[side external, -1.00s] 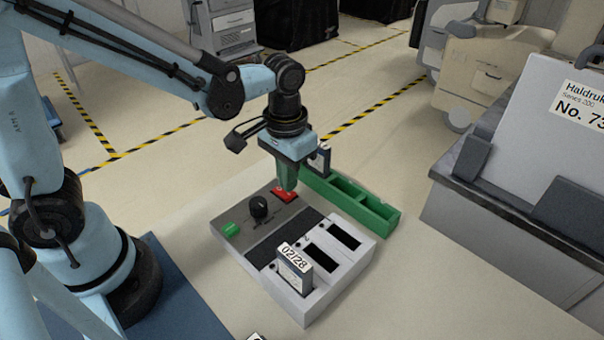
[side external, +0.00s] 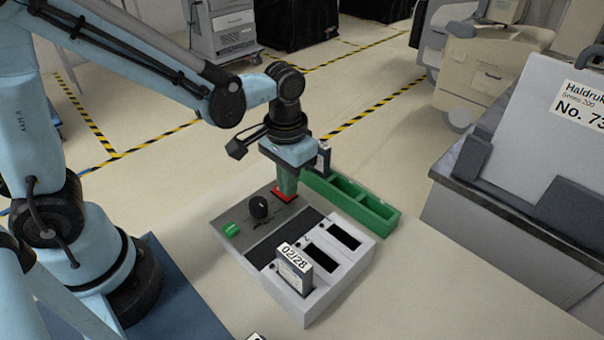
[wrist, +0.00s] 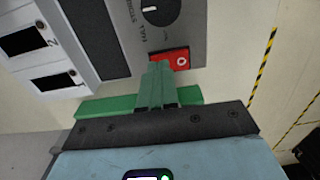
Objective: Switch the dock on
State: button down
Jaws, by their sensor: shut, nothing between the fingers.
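The dock (side external: 318,284) is a grey box with a darker control panel. The panel carries a black knob (side external: 259,207), a green button (side external: 231,230) at its left and a red button (side external: 285,197) at its far edge. In the wrist view the red button (wrist: 183,61) shows a white ring mark beside the knob (wrist: 160,8). My gripper (side external: 286,189) is shut and empty, with green fingers pointing down at the red button. In the wrist view the fingertips (wrist: 157,67) overlap that button's edge; I cannot tell whether they touch it.
A cartridge marked 02/28 (side external: 294,270) stands in one dock slot; two other slots look empty. A green tray (side external: 370,212) behind the dock holds a dark cartridge (side external: 323,158) at its far end. A grey cart (side external: 500,245) stands right.

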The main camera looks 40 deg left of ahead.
jog(key=shift+f, duration=0.25)
jog(key=shift+r, duration=3.55)
jog(key=s+a+r+t, duration=0.2)
jog(key=s+a+t, duration=0.1)
jog(key=a+t, duration=0.4)
jog(key=shift+s+a+r, duration=0.2)
jog(key=shift+s+a, duration=0.05)
jog(key=shift+s, duration=0.15)
jog(key=c, duration=1.8)
grip_release()
